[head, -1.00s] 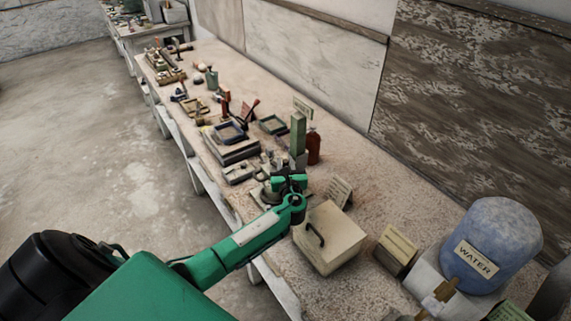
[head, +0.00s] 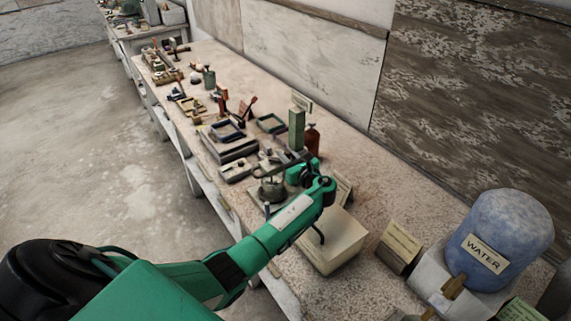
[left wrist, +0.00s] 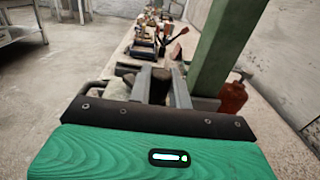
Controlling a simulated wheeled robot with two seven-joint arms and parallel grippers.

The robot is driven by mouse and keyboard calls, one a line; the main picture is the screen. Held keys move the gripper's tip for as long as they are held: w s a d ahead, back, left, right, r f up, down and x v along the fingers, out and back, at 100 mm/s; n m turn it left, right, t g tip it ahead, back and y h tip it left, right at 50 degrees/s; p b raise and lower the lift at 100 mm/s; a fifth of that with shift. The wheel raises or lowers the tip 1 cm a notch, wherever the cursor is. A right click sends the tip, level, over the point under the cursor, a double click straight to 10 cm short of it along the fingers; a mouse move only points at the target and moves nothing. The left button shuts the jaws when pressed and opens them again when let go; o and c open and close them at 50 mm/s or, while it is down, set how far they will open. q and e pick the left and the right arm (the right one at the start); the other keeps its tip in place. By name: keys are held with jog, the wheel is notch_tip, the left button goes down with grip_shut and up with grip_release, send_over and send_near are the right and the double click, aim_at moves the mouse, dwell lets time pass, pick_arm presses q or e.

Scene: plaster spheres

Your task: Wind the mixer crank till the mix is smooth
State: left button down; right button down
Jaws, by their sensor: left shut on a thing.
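The mixer stands at the near part of the long bench, with a tall green post (head: 297,130) and a small dark pot (head: 272,190) at its foot. My left gripper (head: 289,164) is above and to the right of the pot, close to the post. In the left wrist view, its jaws (left wrist: 152,84) are shut on a dark block, the mixer crank's grip (left wrist: 160,82). The green post (left wrist: 216,48) rises just right of the jaws there. The mix inside the pot cannot be made out. My right gripper is not in view.
A blue water barrel (head: 502,235) stands at the right. Trays (head: 226,131) and small tools cover the bench's far part.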

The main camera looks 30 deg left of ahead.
pick_arm(q)
jog(key=n+g+b, duration=0.1)
jog(key=g, duration=0.1)
jog(key=w+n+g+y+b, duration=0.1)
jog(key=g+b, duration=0.1)
jog(key=a+n+g+b, duration=0.1)
jog(key=b, duration=0.1)
jog(key=shift+w+f+n+g+y, duration=0.2)
jog(key=shift+w+n+g+y, duration=0.1)
jog(key=shift+w+n+g, duration=0.1)
jog(key=shift+w+a+r+n+g+b, duration=0.15)
jog(key=shift+n+g+b, duration=0.25)
jog(key=shift+g+b, duration=0.25)
jog(key=shift+w+a+r+n+g+b, duration=0.1)
jog(key=shift+n+g+b, duration=0.35)
jog(key=shift+g, duration=0.2)
jog(key=c, duration=1.3)
grip_release()
jog(key=shift+c, duration=0.2)
jog(key=shift+s+r, duration=0.1)
